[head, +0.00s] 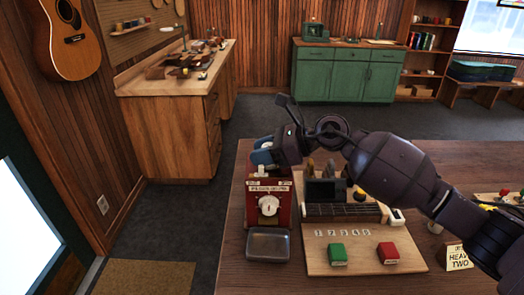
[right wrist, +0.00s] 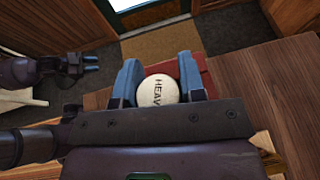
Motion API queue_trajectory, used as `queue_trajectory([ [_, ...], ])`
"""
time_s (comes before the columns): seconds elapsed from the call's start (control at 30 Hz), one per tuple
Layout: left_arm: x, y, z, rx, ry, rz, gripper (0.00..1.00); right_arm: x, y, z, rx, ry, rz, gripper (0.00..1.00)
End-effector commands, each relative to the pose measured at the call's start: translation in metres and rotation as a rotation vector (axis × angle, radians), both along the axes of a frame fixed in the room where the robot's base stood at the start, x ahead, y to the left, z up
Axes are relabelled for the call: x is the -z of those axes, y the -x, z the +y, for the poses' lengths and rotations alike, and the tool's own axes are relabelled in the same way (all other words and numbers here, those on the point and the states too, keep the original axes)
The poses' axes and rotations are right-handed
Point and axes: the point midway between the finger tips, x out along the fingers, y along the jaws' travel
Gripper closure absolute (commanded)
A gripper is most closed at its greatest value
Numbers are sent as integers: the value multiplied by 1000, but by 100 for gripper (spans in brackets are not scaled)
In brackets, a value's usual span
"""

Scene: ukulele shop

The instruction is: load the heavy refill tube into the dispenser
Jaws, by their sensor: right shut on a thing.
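The red dispenser (head: 284,214) stands upright at the table's left side, with a white dial on its front and a grey tray (head: 268,244) at its foot. My right gripper (head: 262,155) is over the dispenser's top. In the right wrist view its blue fingers are shut on the heavy refill tube (right wrist: 157,91), whose round white end reads "HEAV". The red dispenser top (right wrist: 200,68) shows around and beyond it; how far the tube is inside cannot be told. My left gripper (right wrist: 91,63) shows at the left of the right wrist view, away from the dispenser and holding nothing visible.
Right of the dispenser, a wooden board (head: 365,262) carries a green block (head: 337,254) and a red block (head: 388,253). A card (head: 457,257) reading "HEAVY TWO" stands farther right. A fretted neck piece (head: 340,210) lies behind the board.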

Motion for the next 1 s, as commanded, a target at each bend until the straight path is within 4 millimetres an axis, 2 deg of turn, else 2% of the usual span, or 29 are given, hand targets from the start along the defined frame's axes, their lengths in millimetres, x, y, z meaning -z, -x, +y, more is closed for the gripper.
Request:
queue_trajectory([
  [0.03, 1, 0, 0, 0, 0, 1, 68, 1, 0, 0, 0, 0, 0, 86],
  [0.07, 1, 0, 0, 0, 0, 1, 68, 1, 0, 0, 0, 0, 0, 61],
  [0.13, 1, 0, 0, 0, 0, 0, 68, 1, 0, 0, 0, 0, 0, 52],
  [0.47, 0, 0, 0, 0, 0, 0, 68, 0, 1, -1, -1, 1, 1, 52],
  [1.0, -2, 0, 0, 0, 0, -1, 68, -13, 6, -32, -2, -1, 1, 52],
])
